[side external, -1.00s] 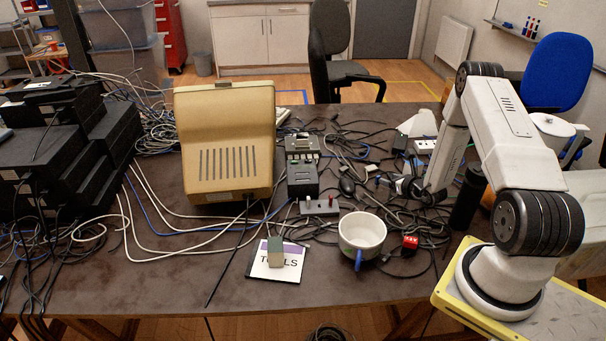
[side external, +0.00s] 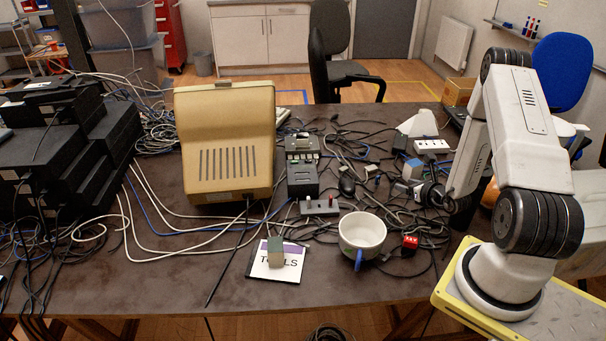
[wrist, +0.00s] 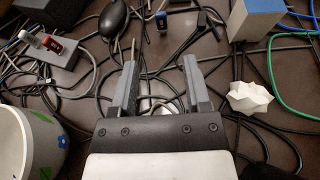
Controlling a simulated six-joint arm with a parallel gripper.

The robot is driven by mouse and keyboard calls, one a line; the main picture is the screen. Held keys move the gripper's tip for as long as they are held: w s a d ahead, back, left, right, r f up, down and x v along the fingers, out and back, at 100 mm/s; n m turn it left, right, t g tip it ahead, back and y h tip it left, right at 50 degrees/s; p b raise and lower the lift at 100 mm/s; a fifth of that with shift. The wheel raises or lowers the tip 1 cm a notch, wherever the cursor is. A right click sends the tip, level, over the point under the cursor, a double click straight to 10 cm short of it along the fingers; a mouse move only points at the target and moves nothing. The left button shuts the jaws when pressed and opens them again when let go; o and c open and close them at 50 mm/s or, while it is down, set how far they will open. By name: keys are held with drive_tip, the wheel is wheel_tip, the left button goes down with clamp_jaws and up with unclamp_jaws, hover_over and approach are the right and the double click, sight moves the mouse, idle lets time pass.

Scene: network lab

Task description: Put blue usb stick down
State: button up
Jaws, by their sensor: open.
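A small blue stick-shaped item (wrist: 162,20), which looks like the blue USB stick, lies on the table among black cables near the top of the wrist view. I cannot pick it out surely in the side view. My gripper (wrist: 160,72) is open, its two grey fingers apart, with only cables and tabletop showing between them. The blue item is beyond the fingertips and apart from them. In the side view my gripper (side external: 432,194) is low over the cables at the right of the table.
A white mug (side external: 361,236) with a blue handle stands in front. A black mouse (wrist: 114,20), a grey-blue block (wrist: 254,20) and a white faceted piece (wrist: 250,97) lie near my gripper. A red switch block (side external: 409,243) lies right of the mug. Cables cover much of the table.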

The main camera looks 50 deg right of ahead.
drive_tip(key=shift+w, duration=0.1)
drive_tip(key=w+a+r+n+g+y, duration=0.2)
drive_tip(key=w+a+r+n+y, duration=0.15)
drive_tip(key=a+n+y, duration=0.5)
drive_tip(key=w+a+r+n+g+y, duration=0.1)
drive_tip(key=w+a+r+n+y, duration=0.3)
drive_tip(key=a, duration=0.8)
drive_tip(key=s+a+r+n+g+h, duration=0.3)
drive_tip(key=s+a+r+n, duration=0.1)
drive_tip(key=n, duration=1)
drive_tip(key=s+a+r+n+g+h, duration=0.4)
drive_tip(key=a+n, duration=0.5)
drive_tip(key=n, duration=0.5)
drive_tip(key=shift+v, duration=1.15)
drive_tip(key=shift+h, duration=0.25)
